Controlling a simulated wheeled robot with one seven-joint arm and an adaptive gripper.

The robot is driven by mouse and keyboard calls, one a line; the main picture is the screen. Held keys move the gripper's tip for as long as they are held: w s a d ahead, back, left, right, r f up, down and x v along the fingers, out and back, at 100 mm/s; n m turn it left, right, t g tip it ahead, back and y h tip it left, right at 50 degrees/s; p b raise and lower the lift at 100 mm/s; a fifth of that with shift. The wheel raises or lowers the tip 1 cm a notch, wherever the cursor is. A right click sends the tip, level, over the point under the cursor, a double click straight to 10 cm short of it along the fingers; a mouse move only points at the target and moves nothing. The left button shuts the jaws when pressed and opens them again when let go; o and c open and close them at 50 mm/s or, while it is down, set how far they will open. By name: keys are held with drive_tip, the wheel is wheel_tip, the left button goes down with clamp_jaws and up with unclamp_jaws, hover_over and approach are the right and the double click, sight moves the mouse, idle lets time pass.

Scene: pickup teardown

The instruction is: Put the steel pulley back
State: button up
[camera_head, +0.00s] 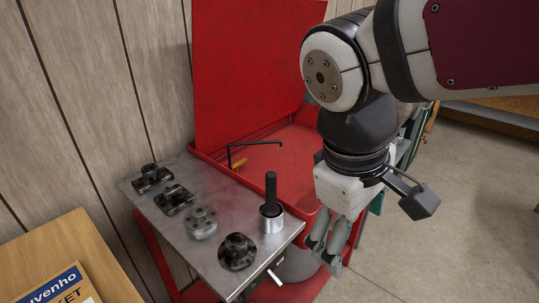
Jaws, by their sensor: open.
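Several small machine parts stand on a grey metal bench top (155,203). A lighter grey, stepped round part (202,223) in the middle of them looks most like the steel pulley, but I cannot tell for sure. A silver cylinder (271,222) with an upright black rod stands near the right edge of the top. My gripper (328,252) is open, pointing down, to the right of the bench top and apart from these parts. I see nothing between its fingers.
Dark parts stand at the back left (151,177), behind the grey part (175,198), and at the front (238,251). A red tray (285,160) with a raised red panel (245,75) adjoins the bench top. A wooden surface (75,250) is at lower left. Open floor lies right.

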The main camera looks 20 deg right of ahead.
drive_tip(key=s+m+y, duration=0.1)
drive_tip(key=s+m+t+y, duration=0.1)
drive_tip(key=s+m, duration=0.1)
drive_tip(key=s+m+t, duration=0.1)
drive_tip(key=m, duration=0.1)
drive_tip(key=shift+s+f+y, duration=0.15)
drive_tip(key=shift+f+y, duration=0.15)
drive_tip(key=shift+y, duration=0.1)
wheel_tip(320, 180, up, 6)
drive_tip(key=t+p, duration=0.1)
drive_tip(key=p, duration=0.4)
drive_tip(key=shift+r, duration=0.2)
